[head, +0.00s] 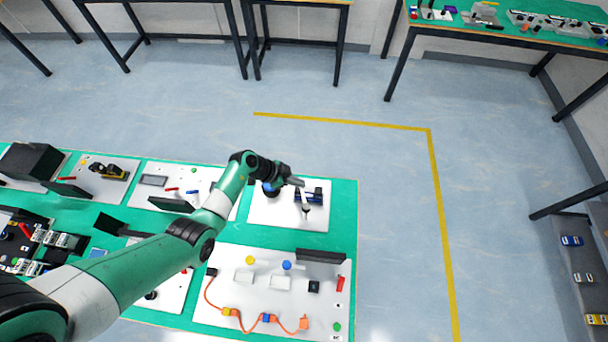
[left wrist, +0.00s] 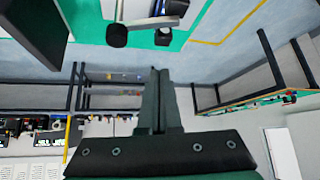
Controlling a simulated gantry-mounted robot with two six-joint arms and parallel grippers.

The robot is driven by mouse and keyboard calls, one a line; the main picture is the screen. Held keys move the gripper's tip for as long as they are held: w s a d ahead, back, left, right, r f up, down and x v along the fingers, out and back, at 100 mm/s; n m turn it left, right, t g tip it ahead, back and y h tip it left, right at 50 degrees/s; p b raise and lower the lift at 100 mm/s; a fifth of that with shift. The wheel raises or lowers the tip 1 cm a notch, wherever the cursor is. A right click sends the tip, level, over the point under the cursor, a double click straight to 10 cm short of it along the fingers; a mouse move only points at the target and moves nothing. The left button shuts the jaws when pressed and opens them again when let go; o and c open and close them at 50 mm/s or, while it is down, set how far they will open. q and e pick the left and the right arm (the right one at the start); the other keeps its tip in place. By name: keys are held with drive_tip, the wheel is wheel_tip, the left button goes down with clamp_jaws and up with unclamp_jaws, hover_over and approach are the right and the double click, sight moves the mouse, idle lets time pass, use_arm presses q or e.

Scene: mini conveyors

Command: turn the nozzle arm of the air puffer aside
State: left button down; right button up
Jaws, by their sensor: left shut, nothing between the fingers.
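A white board (head: 262,219) at the far right corner of the green table carries a small device with blue and dark parts (head: 308,196) and a thin upright part with a dark end (head: 305,208). This looks like the air puffer, but I cannot clearly make out its nozzle arm. My left gripper (head: 297,182) is above this board, shut and empty, and hides part of it. In the left wrist view its fingers (left wrist: 158,72) are together, and a grey and dark device (left wrist: 172,8) with dark round ends shows beyond them at the top. My right gripper is not in view.
A front board (head: 225,318) holds an orange cable, coloured buttons and a black bar (head: 320,256). More boards with devices fill the table to the left, partly under my left arm. Open floor with a yellow line (head: 435,190) lies to the right.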

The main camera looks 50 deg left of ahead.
sight(304, 203)
use_arm(q)
drive_tip(key=b+x, duration=0.2)
drive_tip(key=x, duration=0.1)
drive_tip(key=b+x, duration=0.6)
drive_tip(key=x, duration=0.1)
drive_tip(key=shift+s+a+f, duration=0.15)
drive_tip(key=shift+s+f, duration=0.15)
drive_tip(key=shift+s, duration=0.15)
drive_tip(key=shift+w+f, duration=0.1)
drive_tip(key=shift+w, duration=0.1)
drive_tip(key=s, duration=0.1)
drive_tip(key=s+a+p, duration=0.1)
drive_tip(key=s, duration=0.1)
drive_tip(key=shift+s+a+r, duration=0.15)
drive_tip(key=shift+a+r, duration=0.1)
drive_tip(key=shift+a, duration=0.1)
